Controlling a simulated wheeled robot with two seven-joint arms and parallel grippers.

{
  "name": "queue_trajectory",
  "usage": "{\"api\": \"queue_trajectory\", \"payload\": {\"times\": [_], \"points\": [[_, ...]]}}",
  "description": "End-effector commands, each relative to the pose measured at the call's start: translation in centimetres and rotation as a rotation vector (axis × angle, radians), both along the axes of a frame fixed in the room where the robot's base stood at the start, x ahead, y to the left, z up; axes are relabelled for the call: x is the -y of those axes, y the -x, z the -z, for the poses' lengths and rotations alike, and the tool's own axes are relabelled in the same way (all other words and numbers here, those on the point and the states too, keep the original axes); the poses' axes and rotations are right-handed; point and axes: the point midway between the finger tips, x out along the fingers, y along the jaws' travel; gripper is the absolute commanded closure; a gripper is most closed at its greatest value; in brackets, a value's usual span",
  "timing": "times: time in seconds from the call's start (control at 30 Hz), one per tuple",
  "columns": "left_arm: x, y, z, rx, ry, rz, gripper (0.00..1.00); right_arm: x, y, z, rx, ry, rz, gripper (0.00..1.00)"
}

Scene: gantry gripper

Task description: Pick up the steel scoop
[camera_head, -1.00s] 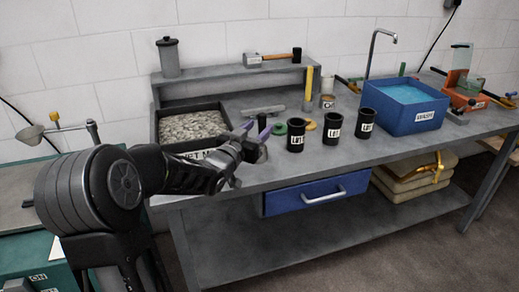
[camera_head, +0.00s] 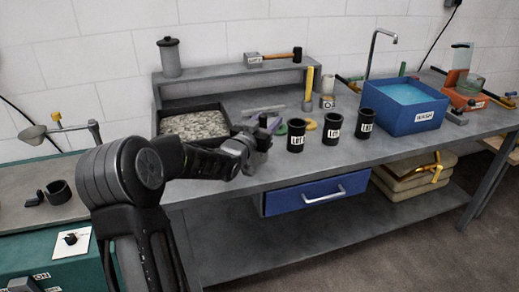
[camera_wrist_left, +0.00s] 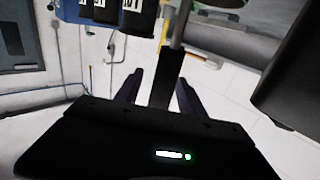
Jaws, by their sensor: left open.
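My left gripper (camera_head: 262,130) reaches over the bench's front edge at the right front corner of the gravel tray. Its jaws are open in the left wrist view (camera_wrist_left: 160,88). There, a steel shaft (camera_wrist_left: 180,22) with a dark lower part runs between the two fingers; it may be the scoop, but I cannot tell for sure, nor whether the fingers touch it. In the head view a flat grey metal piece (camera_head: 265,108) lies on the bench just behind the gripper; its shape is too small to name. My right gripper is not in view.
The gravel tray (camera_head: 157,122) stands left of the gripper. Several black lot cups, including one (camera_head: 296,135) close to the gripper, stand to its right. A blue wash tub (camera_head: 405,122) is farther right. A raised shelf (camera_head: 228,72) runs behind.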

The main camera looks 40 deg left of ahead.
Motion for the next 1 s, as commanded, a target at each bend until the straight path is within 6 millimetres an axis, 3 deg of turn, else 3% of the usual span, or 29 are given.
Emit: {"api": "queue_trajectory", "payload": {"times": [0.47,1.0], "points": [[0.02,0.05,0.05,-0.001,0.000,0.000,0.53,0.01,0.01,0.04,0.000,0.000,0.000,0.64],[0.02,0.06,0.05,-0.001,0.000,0.000,0.96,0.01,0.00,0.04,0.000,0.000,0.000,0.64]]}}
